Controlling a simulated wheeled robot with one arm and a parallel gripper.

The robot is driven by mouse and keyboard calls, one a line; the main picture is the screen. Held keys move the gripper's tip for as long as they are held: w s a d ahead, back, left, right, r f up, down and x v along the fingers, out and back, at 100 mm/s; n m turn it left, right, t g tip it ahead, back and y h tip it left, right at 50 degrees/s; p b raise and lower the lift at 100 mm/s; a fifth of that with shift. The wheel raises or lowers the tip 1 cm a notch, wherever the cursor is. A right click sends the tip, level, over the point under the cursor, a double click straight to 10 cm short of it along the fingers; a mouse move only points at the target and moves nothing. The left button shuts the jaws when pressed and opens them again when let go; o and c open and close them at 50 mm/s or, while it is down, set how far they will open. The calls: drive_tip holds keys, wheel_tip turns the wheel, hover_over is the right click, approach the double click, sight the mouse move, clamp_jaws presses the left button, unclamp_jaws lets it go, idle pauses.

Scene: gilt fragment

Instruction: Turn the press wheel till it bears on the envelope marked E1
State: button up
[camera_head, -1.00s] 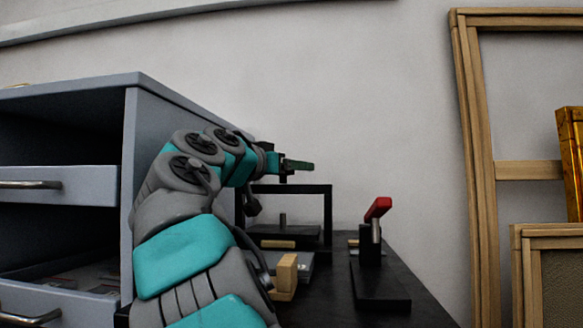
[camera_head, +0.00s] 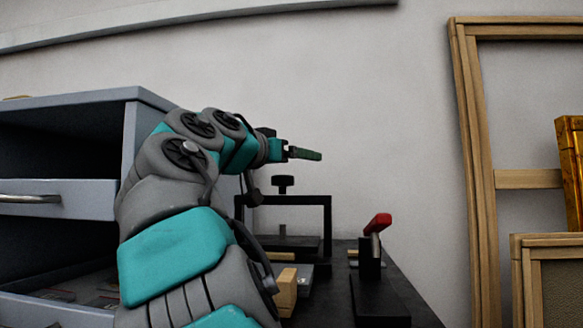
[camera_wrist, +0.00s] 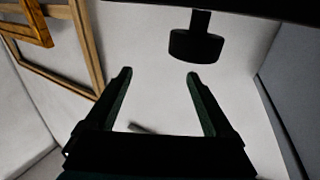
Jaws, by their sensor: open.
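The press is a black frame (camera_head: 327,215) with a dark flat plate (camera_head: 300,243) inside it. The press wheel (camera_head: 283,182), a small dark knob on a short stem, stands upright on the crossbar. It also shows in the wrist view (camera_wrist: 196,46), hanging from the dark bar at the top of that picture. My gripper (camera_head: 318,155) is open and empty, above the wheel and apart from it. In the wrist view my gripper (camera_wrist: 159,74) has its two fingers spread, with the wheel beyond the right fingertip. I cannot make out envelope E1 or its marking.
A black stand with a red handle (camera_head: 377,224) is right of the press. A wooden block (camera_head: 286,290) is in front of it. A grey cabinet (camera_head: 130,110) with drawers stands left. Wooden frames (camera_head: 472,130) lean against the right wall.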

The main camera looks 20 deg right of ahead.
drive_tip(key=s+a+r+b, duration=0.1)
drive_tip(key=s+a+b, duration=0.1)
drive_tip(key=s, duration=0.9)
drive_tip(key=shift+s+a, duration=0.35)
drive_tip(key=shift+a, duration=0.15)
